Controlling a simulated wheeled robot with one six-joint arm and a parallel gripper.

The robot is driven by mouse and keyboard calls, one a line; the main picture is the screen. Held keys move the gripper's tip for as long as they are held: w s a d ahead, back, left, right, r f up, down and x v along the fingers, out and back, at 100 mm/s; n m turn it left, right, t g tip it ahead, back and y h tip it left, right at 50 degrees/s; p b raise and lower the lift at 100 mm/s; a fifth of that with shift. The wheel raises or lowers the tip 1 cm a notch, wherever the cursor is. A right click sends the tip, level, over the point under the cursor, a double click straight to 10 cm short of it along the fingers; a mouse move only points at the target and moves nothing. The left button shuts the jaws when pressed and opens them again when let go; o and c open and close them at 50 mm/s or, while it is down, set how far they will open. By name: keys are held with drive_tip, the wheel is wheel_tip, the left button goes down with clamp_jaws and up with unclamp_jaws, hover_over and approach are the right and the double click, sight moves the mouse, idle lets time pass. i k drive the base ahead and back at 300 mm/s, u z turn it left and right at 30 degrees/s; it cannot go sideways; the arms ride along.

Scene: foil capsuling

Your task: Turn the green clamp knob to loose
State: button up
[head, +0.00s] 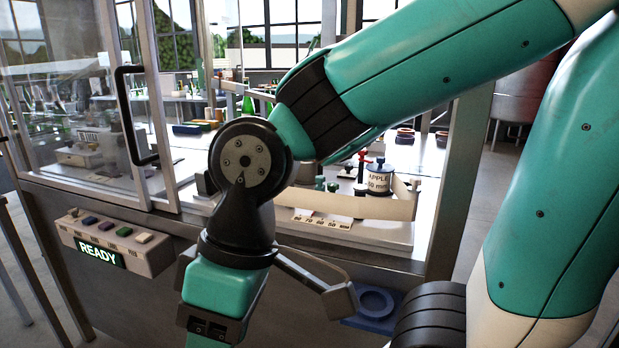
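Two small dark green knobs stand side by side on the bench machine, a left one (320,183) and a right one (332,187). They are just above a scale strip (322,219) marked in mm. I cannot tell which is the clamp knob, or how it is turned. My gripper (263,285) is in front of the bench, low and nearer the camera, apart from the knobs. Its fingers show spread wide on either side of the teal wrist, with nothing seen between them. My arm hides part of the machine.
A drum labelled APPLE (378,180) and a red-topped post (363,160) stand right of the knobs, behind a pale curved band (385,207). A button box (115,243) reads READY. A glazed door (90,110) and frame post (465,170) flank the opening. A blue tray (388,318) sits low.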

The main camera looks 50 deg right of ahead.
sight(331, 187)
drive_tip(key=u, duration=1.25)
drive_tip(key=i, duration=0.65)
drive_tip(key=z, duration=2.4)
